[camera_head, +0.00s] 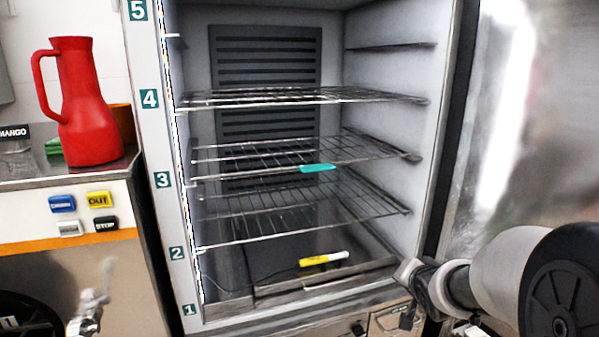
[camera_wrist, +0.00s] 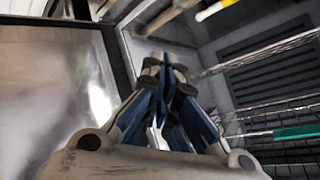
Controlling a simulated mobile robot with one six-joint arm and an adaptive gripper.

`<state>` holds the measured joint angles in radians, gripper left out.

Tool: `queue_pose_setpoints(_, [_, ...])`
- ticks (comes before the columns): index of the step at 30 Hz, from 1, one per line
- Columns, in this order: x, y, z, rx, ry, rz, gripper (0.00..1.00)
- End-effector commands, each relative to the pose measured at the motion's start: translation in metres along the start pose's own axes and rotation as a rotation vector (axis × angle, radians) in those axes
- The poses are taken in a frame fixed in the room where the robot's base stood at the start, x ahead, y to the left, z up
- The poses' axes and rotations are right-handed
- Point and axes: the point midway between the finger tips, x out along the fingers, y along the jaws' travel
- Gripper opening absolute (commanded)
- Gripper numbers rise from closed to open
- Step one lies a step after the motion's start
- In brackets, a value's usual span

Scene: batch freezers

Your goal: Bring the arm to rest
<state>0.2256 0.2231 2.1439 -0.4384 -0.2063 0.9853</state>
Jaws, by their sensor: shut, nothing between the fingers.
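My gripper (camera_wrist: 166,65) is shut and empty in the wrist view, its blue-sided fingers drawn together at the tips. It is in front of the open freezer, and the freezer door shows beside it. In the head view my arm comes in from the lower right, in front of the freezer's lower right edge. The fingertips cannot be made out clearly there.
The open freezer has wire shelves (camera_head: 300,97) and number labels. A teal item (camera_head: 317,168) lies on a shelf; a yellow and white item (camera_head: 324,259) lies at the bottom. Left, a red jug (camera_head: 82,105) stands on a counter. The steel door (camera_head: 535,120) is at right.

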Motion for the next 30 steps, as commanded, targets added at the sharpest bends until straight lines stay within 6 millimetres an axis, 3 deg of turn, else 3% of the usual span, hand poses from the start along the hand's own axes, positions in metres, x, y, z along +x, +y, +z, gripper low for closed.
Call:
queue_pose_setpoints(1, [-0.028,-0.004,0.001,-0.052,-0.008,0.03,0.0])
queue_pose_setpoints(8, [-0.144,0.007,0.044,-0.292,-0.154,0.161,0.0])
queue_pose_setpoints(15, [-0.254,0.032,0.124,-0.53,-0.388,0.165,0.0])
queue_pose_setpoints(21, [-0.305,0.049,0.173,-0.661,-0.528,0.114,0.0])
queue_pose_setpoints(30, [-0.316,0.053,0.185,-0.694,-0.566,0.099,0.0])
